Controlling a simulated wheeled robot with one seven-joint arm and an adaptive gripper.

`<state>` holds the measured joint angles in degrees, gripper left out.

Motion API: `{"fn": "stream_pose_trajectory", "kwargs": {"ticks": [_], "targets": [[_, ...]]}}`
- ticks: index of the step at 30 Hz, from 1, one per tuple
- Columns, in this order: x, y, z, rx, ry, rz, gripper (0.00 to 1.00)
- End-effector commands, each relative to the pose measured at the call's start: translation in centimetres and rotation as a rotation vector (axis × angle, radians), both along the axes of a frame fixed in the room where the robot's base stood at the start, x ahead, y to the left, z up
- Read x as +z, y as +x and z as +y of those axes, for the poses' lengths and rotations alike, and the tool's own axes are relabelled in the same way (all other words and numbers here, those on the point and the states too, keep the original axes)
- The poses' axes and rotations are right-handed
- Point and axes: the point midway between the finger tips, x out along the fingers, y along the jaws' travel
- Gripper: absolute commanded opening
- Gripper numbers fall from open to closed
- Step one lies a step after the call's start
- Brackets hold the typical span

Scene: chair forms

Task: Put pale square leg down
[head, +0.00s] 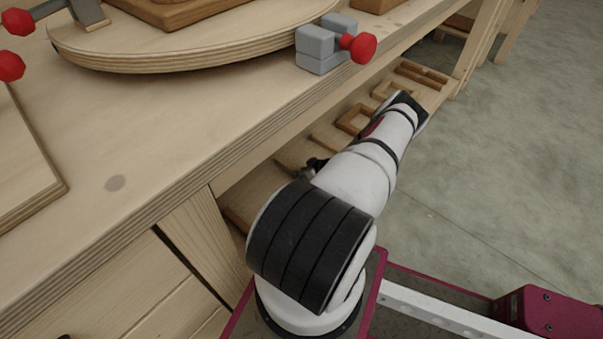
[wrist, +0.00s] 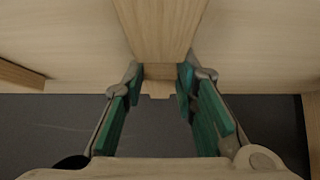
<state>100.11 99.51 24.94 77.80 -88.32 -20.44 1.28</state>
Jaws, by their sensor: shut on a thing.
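In the wrist view my gripper (wrist: 160,82) has its green-padded fingers closed on a pale square wooden leg (wrist: 160,72). The leg's pale end shows between the fingertips. A broader pale wooden face (wrist: 160,28) rises above it to the top of the picture; I cannot tell whether it is the same piece. In the head view my arm reaches away to the right of the workbench (head: 115,130), beside its lower shelf. The fingers and the leg cannot be made out there. Whether the leg touches a surface cannot be told.
The lower shelf (head: 262,182) carries wooden frame-like pieces (head: 354,120). On the bench top lie a round plywood board (head: 190,52) and a grey clamp block with a red knob (head: 318,50). Open floor (head: 510,180) lies to the right.

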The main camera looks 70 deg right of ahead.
Motion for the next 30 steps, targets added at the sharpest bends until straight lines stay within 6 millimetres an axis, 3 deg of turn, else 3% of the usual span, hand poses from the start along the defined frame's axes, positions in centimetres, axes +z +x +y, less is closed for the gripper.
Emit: {"fn": "stream_pose_trajectory", "kwargs": {"ticks": [2,3,5,18,30], "targets": [[-0.3,0.0,0.0,0.001,0.000,0.000,0.00],[-0.2,0.0,0.1,0.001,0.001,0.001,0.35],[-0.2,0.0,0.0,0.001,0.001,0.001,0.46],[0.4,-0.2,0.0,-0.001,0.001,0.000,0.46],[6.1,-5.5,1.7,-0.001,0.000,0.001,0.46]]}}
